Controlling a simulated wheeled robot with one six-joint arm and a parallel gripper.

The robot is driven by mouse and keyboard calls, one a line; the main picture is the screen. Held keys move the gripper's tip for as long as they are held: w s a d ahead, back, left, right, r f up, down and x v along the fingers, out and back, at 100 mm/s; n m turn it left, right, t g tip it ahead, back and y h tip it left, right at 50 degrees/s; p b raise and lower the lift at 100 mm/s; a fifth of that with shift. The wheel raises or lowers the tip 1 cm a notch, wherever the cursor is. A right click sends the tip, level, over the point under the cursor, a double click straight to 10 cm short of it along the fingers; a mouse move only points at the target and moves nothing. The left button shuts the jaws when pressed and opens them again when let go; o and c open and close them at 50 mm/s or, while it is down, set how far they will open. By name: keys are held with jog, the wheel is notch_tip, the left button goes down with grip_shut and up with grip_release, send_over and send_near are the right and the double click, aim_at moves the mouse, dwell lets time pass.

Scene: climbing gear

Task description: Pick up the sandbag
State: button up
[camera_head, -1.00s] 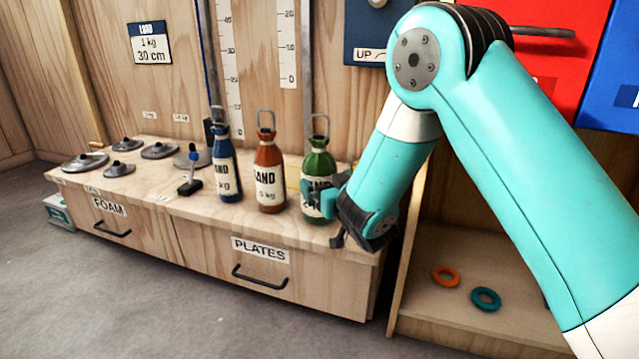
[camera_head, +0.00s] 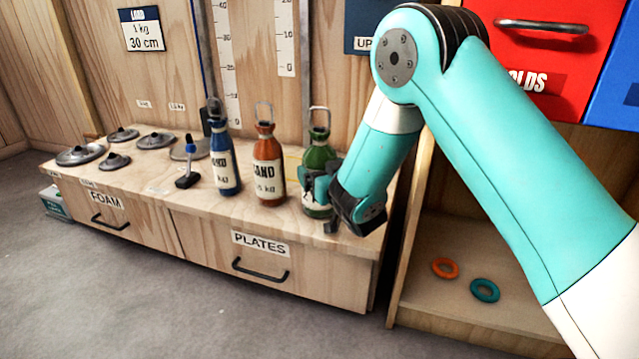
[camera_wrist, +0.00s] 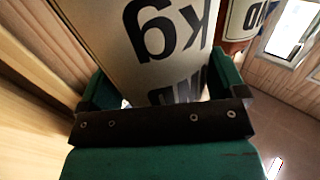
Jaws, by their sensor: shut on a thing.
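Three sandbags with wire loop handles stand in a row on the wooden bench (camera_head: 150,215): a blue one (camera_head: 224,165), a rust-red one (camera_head: 267,165) and a green one (camera_head: 318,157). My gripper (camera_head: 318,190) is at the green sandbag, low on its body, and covers part of its label. In the wrist view, the jaws (camera_wrist: 160,100) are shut around the pale label of this sandbag (camera_wrist: 150,45), where upside-down "kg" lettering shows. The red sandbag also shows beside it in the wrist view (camera_wrist: 240,20). The green sandbag looks upright; I cannot tell whether its base touches the bench.
Several grey lidded weights (camera_head: 155,140) and a small blue-topped tool (camera_head: 188,165) sit on the bench's left. An orange ring (camera_head: 445,268) and a teal ring (camera_head: 485,290) lie on the low shelf at right. A red drawer (camera_head: 540,50) is above.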

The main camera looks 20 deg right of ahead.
jog(key=shift+w+a+r, duration=0.1)
jog(key=shift+r, duration=0.25)
notch_tip(320, 180, up, 20)
jog(key=p, duration=1.4)
